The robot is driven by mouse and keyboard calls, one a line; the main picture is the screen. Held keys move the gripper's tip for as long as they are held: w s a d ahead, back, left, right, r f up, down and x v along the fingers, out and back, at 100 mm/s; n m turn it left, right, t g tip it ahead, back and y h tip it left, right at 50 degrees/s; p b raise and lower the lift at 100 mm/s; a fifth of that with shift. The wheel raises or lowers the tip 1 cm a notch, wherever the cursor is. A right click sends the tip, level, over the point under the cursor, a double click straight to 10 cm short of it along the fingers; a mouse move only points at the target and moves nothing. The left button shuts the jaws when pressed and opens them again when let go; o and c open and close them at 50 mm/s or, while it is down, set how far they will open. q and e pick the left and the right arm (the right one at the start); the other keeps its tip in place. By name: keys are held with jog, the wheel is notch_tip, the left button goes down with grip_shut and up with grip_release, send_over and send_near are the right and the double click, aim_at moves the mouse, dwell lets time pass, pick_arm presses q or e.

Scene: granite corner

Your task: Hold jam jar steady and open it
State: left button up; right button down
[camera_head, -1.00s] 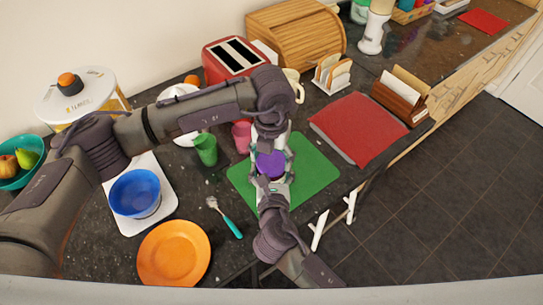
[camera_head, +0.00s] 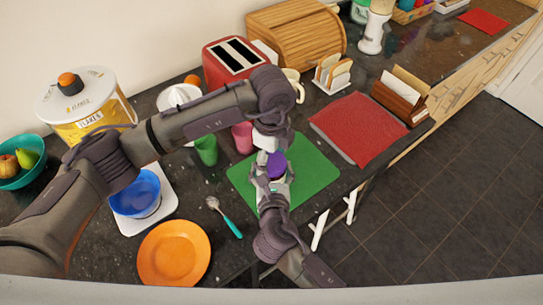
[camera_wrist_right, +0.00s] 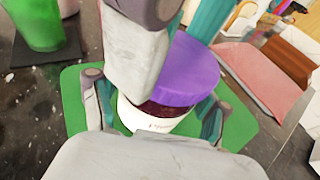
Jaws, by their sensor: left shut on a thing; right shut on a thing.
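The jam jar stands on a green mat (camera_head: 240,180), its white label and dark jam showing in the right wrist view (camera_wrist_right: 152,118). My right gripper (camera_head: 275,181) is shut around the jar's body from the near side, one finger on each side. My left gripper (camera_head: 271,152) reaches down from above and is shut on the lid. One of its fingers covers part of the lid in the right wrist view. The lid's far side is hidden.
A green cup (camera_head: 206,150) and a pink cup (camera_head: 242,137) stand left of the mat. A spoon (camera_head: 225,217), an orange plate (camera_head: 174,253) and a blue bowl (camera_head: 136,194) lie further left. A red cloth (camera_head: 358,128) is to the right, by the counter edge.

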aim_at(271, 161)
pick_arm(q)
jog(key=shift+r, duration=0.2)
pick_arm(e)
jog(key=shift+f, duration=0.1)
pick_arm(q)
jog(key=shift+r, duration=0.9)
jog(key=shift+r, duration=2.05)
pick_arm(e)
grip_release()
jog(key=shift+s, duration=0.1)
